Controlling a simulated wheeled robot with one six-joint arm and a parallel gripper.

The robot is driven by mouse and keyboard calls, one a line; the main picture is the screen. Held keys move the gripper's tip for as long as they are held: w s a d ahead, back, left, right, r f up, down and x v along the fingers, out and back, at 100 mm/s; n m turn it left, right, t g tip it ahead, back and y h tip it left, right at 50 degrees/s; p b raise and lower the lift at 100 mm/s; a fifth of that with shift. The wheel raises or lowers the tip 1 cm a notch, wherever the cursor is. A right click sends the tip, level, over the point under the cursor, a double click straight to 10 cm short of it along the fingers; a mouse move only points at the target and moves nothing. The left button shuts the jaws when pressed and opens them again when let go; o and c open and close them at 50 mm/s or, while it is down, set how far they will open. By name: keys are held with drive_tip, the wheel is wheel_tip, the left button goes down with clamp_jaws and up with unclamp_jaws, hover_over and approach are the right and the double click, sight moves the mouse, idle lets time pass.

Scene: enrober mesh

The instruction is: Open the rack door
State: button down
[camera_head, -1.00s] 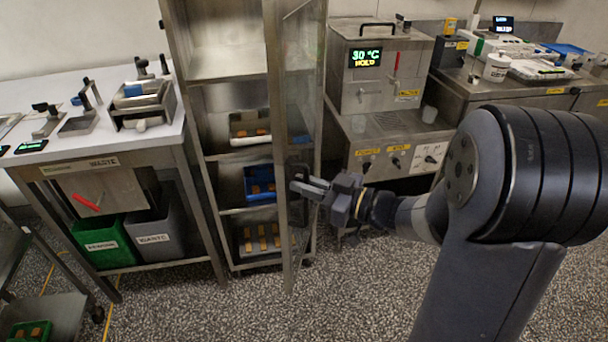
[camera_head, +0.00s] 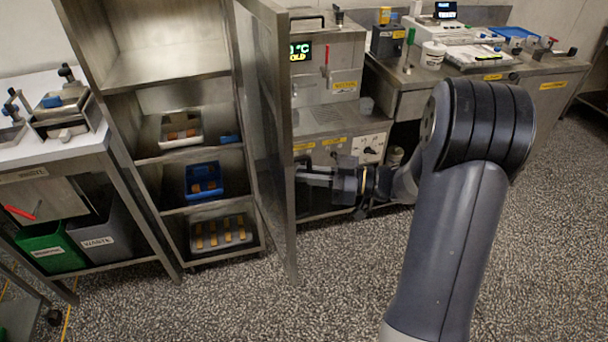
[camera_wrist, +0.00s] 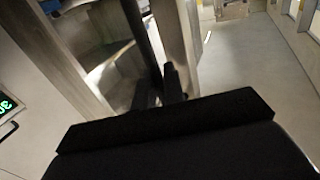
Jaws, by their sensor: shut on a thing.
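The rack (camera_head: 160,158) stands left of centre in the head view, with its shelves in plain sight. Its tall metal-framed door (camera_head: 287,150) is hinged on the rack's right side and stands swung well out from it, with a see-through panel. My gripper (camera_head: 303,172) is at the door's outer edge at mid height, shut on the door handle, which is mostly hidden by the fingers and the door frame. In the wrist view the fingers (camera_wrist: 172,88) are dark and meet at a dark vertical bar (camera_wrist: 142,38).
Trays of brown pieces sit on the rack shelves, among them a blue tray (camera_head: 204,181). A bench (camera_head: 60,165) with green and grey bins stands left. A heated machine (camera_head: 330,75) stands behind the door. Speckled floor (camera_head: 240,315) in front is clear.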

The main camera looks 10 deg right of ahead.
drive_tip(key=shift+w+d, duration=0.1)
idle(0.3)
drive_tip(key=c, duration=1.6)
unclamp_jaws()
drive_tip(key=shift+c, duration=0.2)
drive_tip(key=v, duration=1)
drive_tip(key=shift+d, duration=0.35)
drive_tip(key=x, duration=1.1)
drive_tip(key=shift+d, duration=0.1)
